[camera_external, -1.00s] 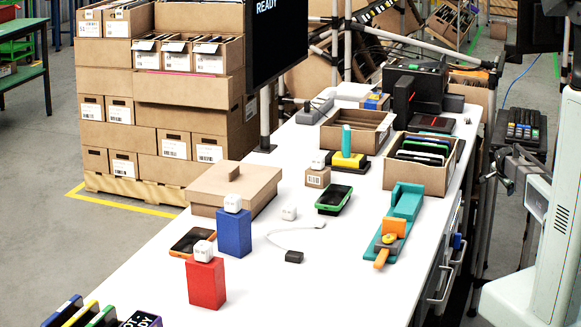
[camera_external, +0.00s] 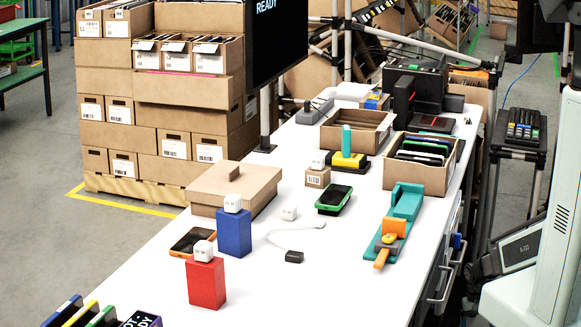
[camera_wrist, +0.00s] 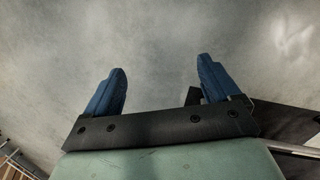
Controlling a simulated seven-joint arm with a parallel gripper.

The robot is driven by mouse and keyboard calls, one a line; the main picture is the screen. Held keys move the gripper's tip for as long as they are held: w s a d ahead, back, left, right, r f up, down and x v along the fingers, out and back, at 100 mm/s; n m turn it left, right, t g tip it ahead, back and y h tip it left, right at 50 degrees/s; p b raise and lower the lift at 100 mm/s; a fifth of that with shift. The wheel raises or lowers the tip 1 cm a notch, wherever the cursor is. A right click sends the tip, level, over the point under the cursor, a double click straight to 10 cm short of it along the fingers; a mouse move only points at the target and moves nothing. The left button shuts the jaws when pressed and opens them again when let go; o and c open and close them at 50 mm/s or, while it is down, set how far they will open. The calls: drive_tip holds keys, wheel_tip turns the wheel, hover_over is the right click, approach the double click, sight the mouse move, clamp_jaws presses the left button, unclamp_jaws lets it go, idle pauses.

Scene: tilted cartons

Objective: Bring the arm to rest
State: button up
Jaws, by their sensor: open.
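My gripper (camera_wrist: 162,66) shows in the wrist view with its two blue fingers wide apart and nothing between them. Only grey floor lies beyond the fingertips. In the external view my arm (camera_external: 525,245) is at the far right, beside the white table (camera_external: 350,270). My gripper (camera_external: 478,266) there is a dark shape low beside the table's right side, partly cut off from clear view. It appears clear of the objects on the table.
Table drawers with handles (camera_external: 440,285) face my gripper's side. On the table are a red block (camera_external: 206,284), a blue block (camera_external: 234,234), a teal and orange fixture (camera_external: 398,225) and open cartons (camera_external: 425,175). A stool-like stand with a keypad (camera_external: 522,130) is behind my arm.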

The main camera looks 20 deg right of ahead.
drive_tip(key=s+a+n+g, duration=0.1)
drive_tip(key=s+a, duration=0.2)
drive_tip(key=s, duration=0.4)
drive_tip(key=s+a+n+g, duration=0.2)
drive_tip(key=s+a, duration=0.2)
drive_tip(key=s, duration=0.3)
drive_tip(key=s+a+n+g+y, duration=0.1)
drive_tip(key=s+a+n, duration=0.1)
drive_tip(key=s, duration=0.6)
drive_tip(key=shift+a+g, duration=0.4)
drive_tip(key=shift+a, duration=0.5)
drive_tip(key=shift+s, duration=0.1)
